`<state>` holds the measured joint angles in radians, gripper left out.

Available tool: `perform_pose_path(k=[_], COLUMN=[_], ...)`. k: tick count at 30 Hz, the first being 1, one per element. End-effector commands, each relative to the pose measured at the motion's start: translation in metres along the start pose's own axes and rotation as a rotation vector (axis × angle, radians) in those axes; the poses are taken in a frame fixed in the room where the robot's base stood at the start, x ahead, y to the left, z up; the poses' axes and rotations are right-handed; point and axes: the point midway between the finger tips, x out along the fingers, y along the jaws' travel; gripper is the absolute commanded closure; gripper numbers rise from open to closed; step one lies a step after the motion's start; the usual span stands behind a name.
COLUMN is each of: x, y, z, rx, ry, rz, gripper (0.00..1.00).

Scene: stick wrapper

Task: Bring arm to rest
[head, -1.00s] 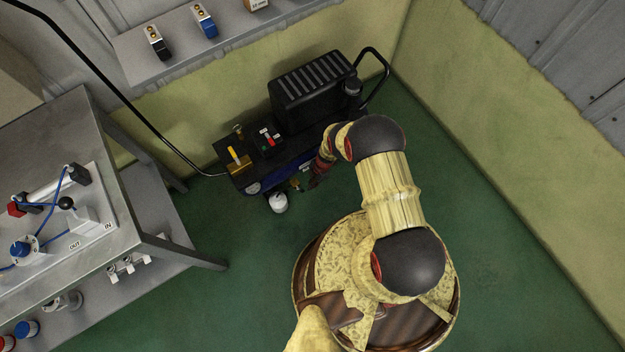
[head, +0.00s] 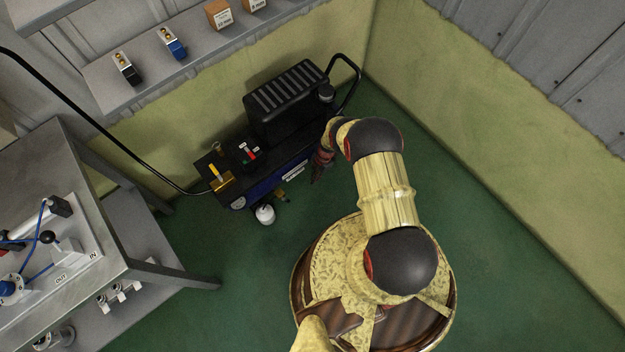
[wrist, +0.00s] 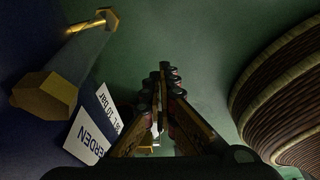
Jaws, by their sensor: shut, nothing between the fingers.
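My gripper (head: 316,178) points down toward the green floor in the head view, just right of the black and blue compressor (head: 277,172). It looks clear of the compressor there. In the wrist view my gripper (wrist: 160,80) has its fingers together with nothing between them, over green floor. A brass hex fitting (wrist: 45,95) and a white label (wrist: 95,125) on a dark blue surface show close at its left. My arm is bent above my round base.
A metal table (head: 140,225) with a pneumatic panel (head: 75,240) stands at the left. A wall shelf (head: 110,95) holds small valves and boxes. A black hose (head: 100,130) runs to the compressor. Yellow-green walls (head: 480,150) meet behind; the floor at right (head: 500,270) is clear.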

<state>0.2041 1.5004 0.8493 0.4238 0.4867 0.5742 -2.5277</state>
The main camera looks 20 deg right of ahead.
Motion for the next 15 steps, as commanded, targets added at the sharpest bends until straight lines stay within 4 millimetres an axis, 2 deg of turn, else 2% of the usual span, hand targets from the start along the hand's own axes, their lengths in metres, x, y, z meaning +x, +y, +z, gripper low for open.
perform_pose_path(k=[15], x=[0.0], y=[0.0003], z=[0.0], rx=[0.028], ry=[-0.001], rz=[0.001], gripper=[1.0])
